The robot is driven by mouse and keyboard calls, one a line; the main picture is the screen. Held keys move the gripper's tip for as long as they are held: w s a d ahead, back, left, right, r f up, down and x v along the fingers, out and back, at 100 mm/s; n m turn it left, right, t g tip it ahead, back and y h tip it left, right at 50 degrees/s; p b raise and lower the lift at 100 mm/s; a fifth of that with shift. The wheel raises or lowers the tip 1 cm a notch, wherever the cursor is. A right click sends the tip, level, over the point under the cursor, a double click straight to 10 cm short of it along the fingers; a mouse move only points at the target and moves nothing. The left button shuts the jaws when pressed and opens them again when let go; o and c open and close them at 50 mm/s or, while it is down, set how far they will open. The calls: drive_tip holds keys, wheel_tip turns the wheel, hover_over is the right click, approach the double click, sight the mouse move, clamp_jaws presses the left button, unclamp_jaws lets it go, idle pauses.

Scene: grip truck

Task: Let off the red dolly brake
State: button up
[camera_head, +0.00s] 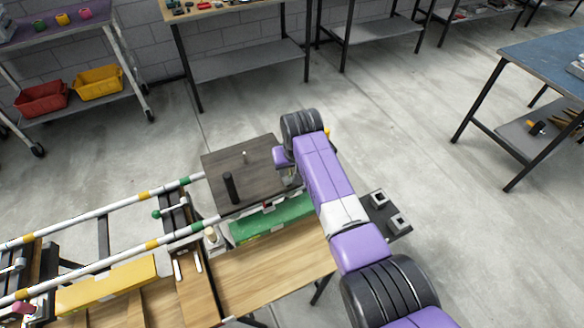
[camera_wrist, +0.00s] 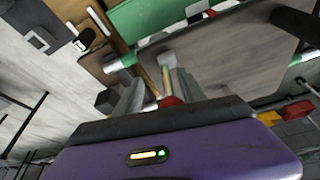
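A small red part (camera_wrist: 171,101), possibly the brake, shows in the wrist view between my finger bases, beside a thin yellowish rod with a pale end. In the wrist view my gripper (camera_wrist: 153,88) has its fingers apart, with the rod near the right finger. I cannot tell whether they touch. A dark flat board (camera_head: 235,168) with a black post (camera_head: 230,187) lies left of my arm in the head view. My fingers are hidden there behind the purple arm. Another small red bit (camera_head: 267,206) sits at the green panel (camera_head: 270,222).
White rails (camera_head: 150,196) with coloured bands run left of the board. A wooden deck (camera_head: 270,275) and yellow panel (camera_head: 108,285) lie in front. Red (camera_head: 41,100) and yellow bins (camera_head: 97,82) stand on a shelf.

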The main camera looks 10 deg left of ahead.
drive_tip(key=v, duration=0.7)
drive_tip(key=shift+r, duration=0.3)
drive_tip(key=shift+s+d, duration=0.1)
drive_tip(key=shift+c, duration=0.2)
